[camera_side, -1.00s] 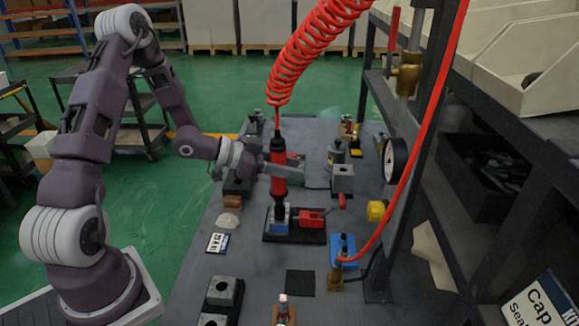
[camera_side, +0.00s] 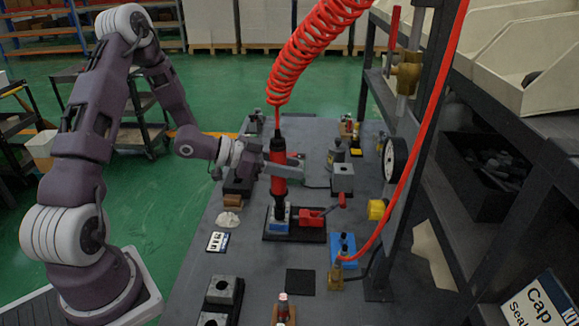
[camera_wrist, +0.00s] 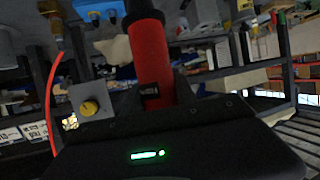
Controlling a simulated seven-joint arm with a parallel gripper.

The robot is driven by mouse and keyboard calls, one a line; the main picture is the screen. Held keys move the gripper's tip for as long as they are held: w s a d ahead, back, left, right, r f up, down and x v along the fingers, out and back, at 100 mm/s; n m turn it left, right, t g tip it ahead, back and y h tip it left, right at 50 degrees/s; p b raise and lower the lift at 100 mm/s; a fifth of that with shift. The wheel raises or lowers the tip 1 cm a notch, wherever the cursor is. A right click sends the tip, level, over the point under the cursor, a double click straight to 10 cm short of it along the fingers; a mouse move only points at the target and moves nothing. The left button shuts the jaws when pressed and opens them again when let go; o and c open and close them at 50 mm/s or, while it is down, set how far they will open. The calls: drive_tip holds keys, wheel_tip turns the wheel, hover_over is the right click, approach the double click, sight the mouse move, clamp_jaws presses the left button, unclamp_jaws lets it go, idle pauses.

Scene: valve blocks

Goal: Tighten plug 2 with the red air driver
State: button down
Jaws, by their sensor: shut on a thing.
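The red air driver (camera_side: 279,167) stands upright, with the coiled red hose above it. My gripper (camera_side: 280,171) is shut around the driver's red body. The driver's black lower end reaches down to a blue and grey block (camera_side: 277,220) on a black base plate. The tip and any plug under it are hidden, and I cannot tell which number the block carries. In the wrist view the red driver body (camera_wrist: 150,60) runs up between the fingers, with a small dark label near them.
A red clamp (camera_side: 308,218) sits on the same base plate, right of the block. A blue block (camera_side: 342,247) and brass fitting (camera_side: 336,278) stand front right, near the frame with a gauge (camera_side: 395,158). Grey blocks (camera_side: 222,291) lie front left. A dark square pad (camera_side: 300,282) is empty.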

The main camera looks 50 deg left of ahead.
drive_tip(key=shift+r, duration=0.1)
idle(0.3)
wheel_tip(320, 180, up, 8)
drive_tip(key=shift+f, duration=0.2)
idle(0.4)
drive_tip(key=shift+d, duration=0.1)
